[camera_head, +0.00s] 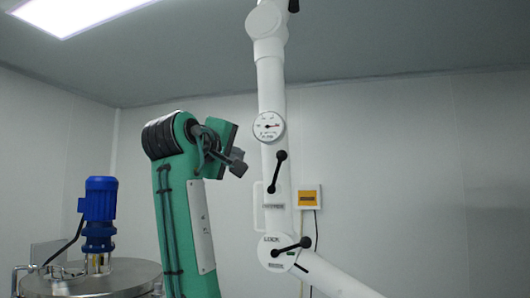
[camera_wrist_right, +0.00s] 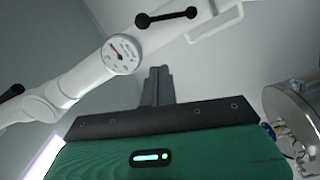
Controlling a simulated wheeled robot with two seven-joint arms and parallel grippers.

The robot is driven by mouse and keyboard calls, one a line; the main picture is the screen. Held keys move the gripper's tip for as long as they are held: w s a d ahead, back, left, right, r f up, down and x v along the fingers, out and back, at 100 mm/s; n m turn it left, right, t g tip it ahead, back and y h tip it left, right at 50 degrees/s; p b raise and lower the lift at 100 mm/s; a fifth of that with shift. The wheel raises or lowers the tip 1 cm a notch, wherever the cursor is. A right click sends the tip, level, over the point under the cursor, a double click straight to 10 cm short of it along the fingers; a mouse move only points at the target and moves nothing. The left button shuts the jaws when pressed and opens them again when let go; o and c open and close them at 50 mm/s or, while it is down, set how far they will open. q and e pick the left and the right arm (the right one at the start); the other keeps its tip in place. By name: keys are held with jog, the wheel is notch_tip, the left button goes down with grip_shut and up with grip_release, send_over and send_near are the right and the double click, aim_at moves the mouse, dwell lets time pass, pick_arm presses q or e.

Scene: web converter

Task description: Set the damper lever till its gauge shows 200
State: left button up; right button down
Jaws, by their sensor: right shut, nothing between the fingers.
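The white gauge (camera_head: 269,126) sits on a white jointed arm, its red needle pointing right; its numbers are too small to read. It also shows in the right wrist view (camera_wrist_right: 121,54). Below it is a black ball-ended lever (camera_head: 278,171), nearly upright and leaning slightly right, above a small label I cannot read clearly. The lever lies near the top of the right wrist view (camera_wrist_right: 166,17). My right gripper (camera_head: 238,163) is shut and empty, left of the lever and apart from it; its fingers (camera_wrist_right: 158,86) point toward the white arm. My left gripper is out of view.
A second black lever (camera_head: 291,248) is on a disc marked LOCK, lower on the white arm (camera_head: 273,88). A white handle (camera_head: 258,206) and a yellow-faced box (camera_head: 308,197) are nearby. A steel vessel (camera_head: 120,277) with a blue motor (camera_head: 98,199) stands at left.

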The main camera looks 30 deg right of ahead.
jog(key=p, duration=0.6)
send_near(277, 171)
jog(key=w+d+r, duration=0.1)
jog(key=w+r, duration=0.2)
jog(key=w, duration=0.2)
jog(key=shift+n, duration=0.4)
jog(key=d+p, duration=0.1)
jog(key=d, duration=0.1)
jog(key=d+f+p, duration=0.1)
jog(key=d, duration=0.1)
jog(key=shift+s+d+f+p, duration=0.1)
jog(key=shift+s+p, duration=0.2)
